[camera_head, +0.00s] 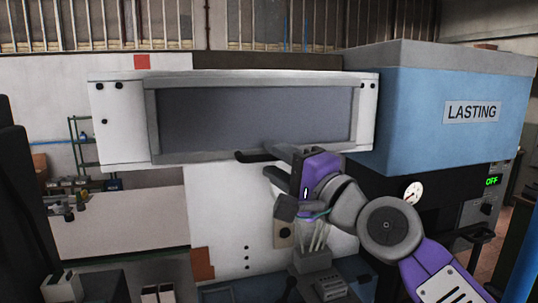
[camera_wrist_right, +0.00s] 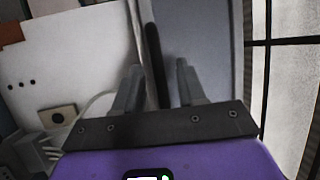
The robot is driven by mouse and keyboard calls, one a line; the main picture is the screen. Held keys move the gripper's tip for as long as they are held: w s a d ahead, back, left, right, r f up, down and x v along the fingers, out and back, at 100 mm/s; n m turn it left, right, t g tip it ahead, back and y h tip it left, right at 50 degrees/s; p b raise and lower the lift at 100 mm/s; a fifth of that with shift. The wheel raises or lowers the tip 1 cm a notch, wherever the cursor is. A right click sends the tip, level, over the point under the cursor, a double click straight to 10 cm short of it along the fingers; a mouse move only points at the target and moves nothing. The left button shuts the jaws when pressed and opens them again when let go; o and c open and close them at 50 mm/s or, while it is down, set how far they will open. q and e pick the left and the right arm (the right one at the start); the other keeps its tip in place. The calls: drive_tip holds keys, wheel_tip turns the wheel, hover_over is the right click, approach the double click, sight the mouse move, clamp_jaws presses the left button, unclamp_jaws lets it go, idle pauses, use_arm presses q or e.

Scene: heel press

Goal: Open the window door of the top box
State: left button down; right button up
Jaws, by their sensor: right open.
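The top box (camera_head: 119,128) is a wide white box across the upper middle of the head view. Its window door has a grey frame (camera_head: 240,78) around a dark grey pane (camera_head: 255,115), and it looks shut. A dark bar handle (camera_head: 250,157) sits at the door's lower edge. My right gripper (camera_head: 274,162) is at this handle, below the door. In the right wrist view, the handle (camera_wrist_right: 154,58) runs between the two open fingers (camera_wrist_right: 158,72); I cannot tell whether they touch it. My left gripper is not in view.
A blue box marked LASTING (camera_head: 450,110) stands right of the top box. Below are a white panel (camera_head: 225,215), a pressure gauge (camera_head: 413,192) and machine parts on a lower bench. A green shelf rack (camera_head: 82,150) stands at the left. The space before the door's pane looks clear.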

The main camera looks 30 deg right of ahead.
drive_tip(key=x, duration=0.2)
drive_tip(key=shift+w, duration=0.3)
clamp_jaws()
drive_tip(key=shift+s, duration=0.1)
drive_tip(key=shift+r, duration=0.1)
